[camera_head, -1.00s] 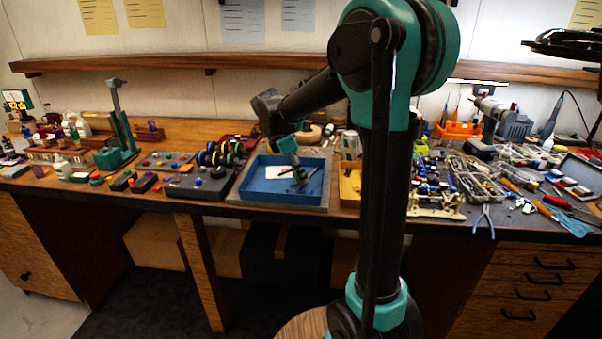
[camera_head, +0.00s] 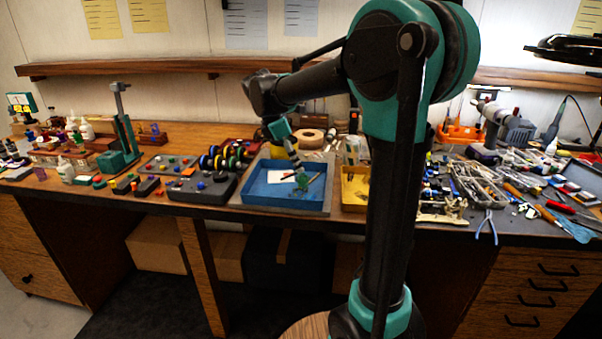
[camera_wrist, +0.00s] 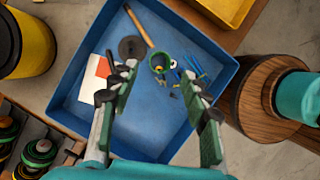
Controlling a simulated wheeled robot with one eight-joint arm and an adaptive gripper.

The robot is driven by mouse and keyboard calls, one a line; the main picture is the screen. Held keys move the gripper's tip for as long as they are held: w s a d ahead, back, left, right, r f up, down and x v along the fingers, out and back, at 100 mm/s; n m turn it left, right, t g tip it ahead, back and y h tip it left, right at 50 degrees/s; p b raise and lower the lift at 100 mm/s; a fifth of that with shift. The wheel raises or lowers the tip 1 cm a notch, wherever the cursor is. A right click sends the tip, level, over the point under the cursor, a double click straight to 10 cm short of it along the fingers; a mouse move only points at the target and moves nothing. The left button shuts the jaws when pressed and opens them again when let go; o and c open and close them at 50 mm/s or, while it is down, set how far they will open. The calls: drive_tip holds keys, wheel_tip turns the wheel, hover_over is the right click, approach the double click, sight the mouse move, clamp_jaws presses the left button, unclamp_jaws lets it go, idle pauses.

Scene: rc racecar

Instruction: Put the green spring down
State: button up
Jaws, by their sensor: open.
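The green spring (camera_wrist: 158,64) appears in the wrist view as a round green coil seen from above, inside the blue tray (camera_wrist: 74,78). Its inside looks dark with a small light part. My gripper (camera_wrist: 159,73) is open, with one green-padded finger to each side of the spring. The fingers look apart from it and nothing shows held between them. In the head view my gripper (camera_head: 301,178) hangs over the blue tray (camera_head: 285,208); the spring cannot be told apart from the fingers there.
The tray also holds a dark disc (camera_wrist: 132,48), a wooden-handled tool (camera_wrist: 138,24), a white-and-orange card (camera_wrist: 97,72) and several blue pieces. A yellow tray (camera_head: 353,205) stands right of it.

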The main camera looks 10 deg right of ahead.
drive_tip(key=v, duration=0.5)
drive_tip(key=shift+r, duration=0.1)
drive_tip(key=shift+s, duration=0.1)
idle(0.4)
